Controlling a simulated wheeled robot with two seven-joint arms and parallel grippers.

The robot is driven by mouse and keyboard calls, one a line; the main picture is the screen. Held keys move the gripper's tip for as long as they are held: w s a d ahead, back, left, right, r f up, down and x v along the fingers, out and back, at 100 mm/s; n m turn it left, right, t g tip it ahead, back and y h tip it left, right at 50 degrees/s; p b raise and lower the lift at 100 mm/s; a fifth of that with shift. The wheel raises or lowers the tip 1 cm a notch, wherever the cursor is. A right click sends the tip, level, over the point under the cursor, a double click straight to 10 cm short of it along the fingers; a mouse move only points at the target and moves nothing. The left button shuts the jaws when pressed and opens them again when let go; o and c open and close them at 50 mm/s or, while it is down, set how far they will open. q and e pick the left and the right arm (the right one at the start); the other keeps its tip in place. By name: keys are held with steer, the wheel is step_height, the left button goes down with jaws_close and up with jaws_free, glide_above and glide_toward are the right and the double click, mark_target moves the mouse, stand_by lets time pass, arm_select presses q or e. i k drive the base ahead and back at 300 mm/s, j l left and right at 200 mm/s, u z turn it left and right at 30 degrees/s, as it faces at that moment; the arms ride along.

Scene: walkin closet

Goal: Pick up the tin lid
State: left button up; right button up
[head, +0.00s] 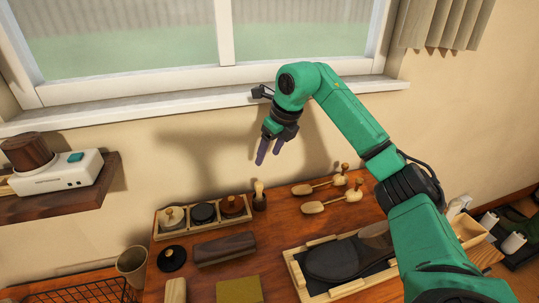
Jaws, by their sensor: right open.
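What looks like the tin lid (172,258) is a dark round disc with a small knob, lying on the wooden table (275,248) at its left side, in front of a wooden tray (160,235). The tray holds a pale round tin (171,218) with a knob, a black one (203,213) without a visible knob, and a brown one (233,206) with a knob. My right gripper (269,156) is open and empty, pointing down in front of the wall, above and to the right of the tray and the lid. My left gripper is not in view.
A brown block (224,249) lies right of the lid, and a cup (132,264) stands left of it. A small brush (259,196) stands upright beside the tray. Shoe trees (330,203) and a shoe in a wooden frame (333,260) lie to the right. A shelf (60,200) juts out left.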

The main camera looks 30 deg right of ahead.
mark_target(173, 257)
steer(key=k+j, duration=1.1)
steer(key=k, duration=0.2)
